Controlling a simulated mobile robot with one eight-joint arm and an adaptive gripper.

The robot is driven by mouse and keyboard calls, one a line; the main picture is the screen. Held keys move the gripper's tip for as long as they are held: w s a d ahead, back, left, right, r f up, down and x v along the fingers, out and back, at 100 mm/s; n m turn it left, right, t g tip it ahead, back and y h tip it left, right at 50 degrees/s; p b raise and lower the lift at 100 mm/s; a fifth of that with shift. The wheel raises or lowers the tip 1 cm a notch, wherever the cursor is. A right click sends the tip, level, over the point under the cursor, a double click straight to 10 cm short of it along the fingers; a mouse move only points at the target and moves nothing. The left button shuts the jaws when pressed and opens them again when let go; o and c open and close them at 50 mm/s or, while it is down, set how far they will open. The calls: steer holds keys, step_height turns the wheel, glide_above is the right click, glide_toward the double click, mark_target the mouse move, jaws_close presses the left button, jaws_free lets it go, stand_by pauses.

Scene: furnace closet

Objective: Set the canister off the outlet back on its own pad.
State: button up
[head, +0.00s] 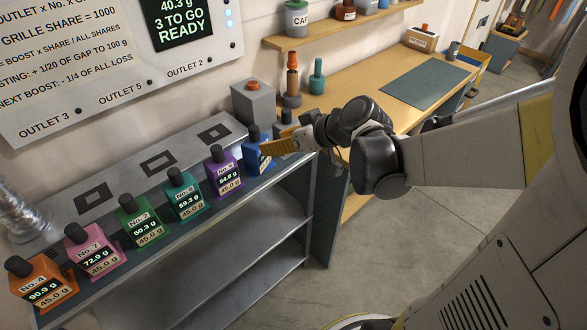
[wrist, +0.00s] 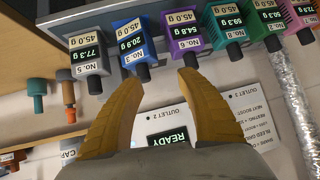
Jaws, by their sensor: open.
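Teal (head: 184,195), green (head: 138,222), pink (head: 94,250) and orange (head: 43,282) canisters continue the row leftward. Grey canister No. 5 (wrist: 88,55) stands beside the blue one. A grey box (head: 255,103) stands behind. The wall panel display (head: 180,20) reads 40.3 g, 3 TO GO, READY.

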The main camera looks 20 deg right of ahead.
steer(key=s+a+r+m+g+h, duration=0.1)
steer(key=s+m+h, duration=0.3)
steer(key=s, duration=1.2)
steer(key=shift+s+a+r+g+h, duration=0.3)
steer(key=shift+a+r+g+h, duration=0.05)
steer(key=shift+g+h, duration=0.25)
steer(key=shift+f+b, duration=0.65)
